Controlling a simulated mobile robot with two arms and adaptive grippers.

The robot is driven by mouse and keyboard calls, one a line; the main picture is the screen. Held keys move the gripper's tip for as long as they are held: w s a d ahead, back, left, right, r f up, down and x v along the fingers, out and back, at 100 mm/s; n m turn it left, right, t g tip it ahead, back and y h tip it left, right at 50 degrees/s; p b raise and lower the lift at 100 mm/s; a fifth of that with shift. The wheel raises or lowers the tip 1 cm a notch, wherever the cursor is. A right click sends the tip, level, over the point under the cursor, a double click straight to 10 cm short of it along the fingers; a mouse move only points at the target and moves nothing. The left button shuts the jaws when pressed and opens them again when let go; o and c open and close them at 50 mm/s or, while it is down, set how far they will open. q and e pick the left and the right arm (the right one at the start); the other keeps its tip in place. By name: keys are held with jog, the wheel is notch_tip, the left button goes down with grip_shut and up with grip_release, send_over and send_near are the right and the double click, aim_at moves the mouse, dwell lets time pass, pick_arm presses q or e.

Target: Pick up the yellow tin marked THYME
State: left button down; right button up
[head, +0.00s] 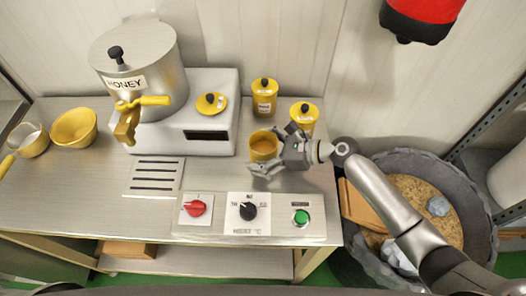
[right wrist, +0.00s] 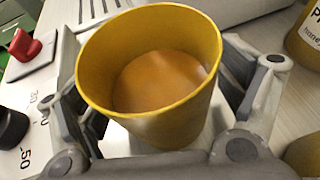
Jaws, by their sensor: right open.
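Two yellow tins with black-knobbed lids stand on the counter right of the machine: a rear one (head: 264,104) and a front one (head: 309,126). Their labels are too small to read in the head view, so I cannot tell which is marked THYME. My right gripper (head: 262,153) is open, its fingers around a yellow cup (head: 262,147). In the right wrist view the cup (right wrist: 155,125) holds orange-brown contents and sits between the spread fingers. A yellow tin (right wrist: 307,42) at that view's right edge has a cut-off label starting with P. My left gripper is out of view.
A steel kettle labelled HONEY (head: 145,75) stands on a white machine (head: 222,85) with a yellow lid on top. Yellow bowls (head: 74,126) stand at the left. A panel with red (head: 195,208), black and green controls lines the counter front. A grey bin (head: 480,215) stands right.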

jog(key=c, duration=1.4)
jog(key=shift+r, duration=0.1)
jog(key=shift+c, duration=0.2)
jog(key=shift+r, duration=0.1)
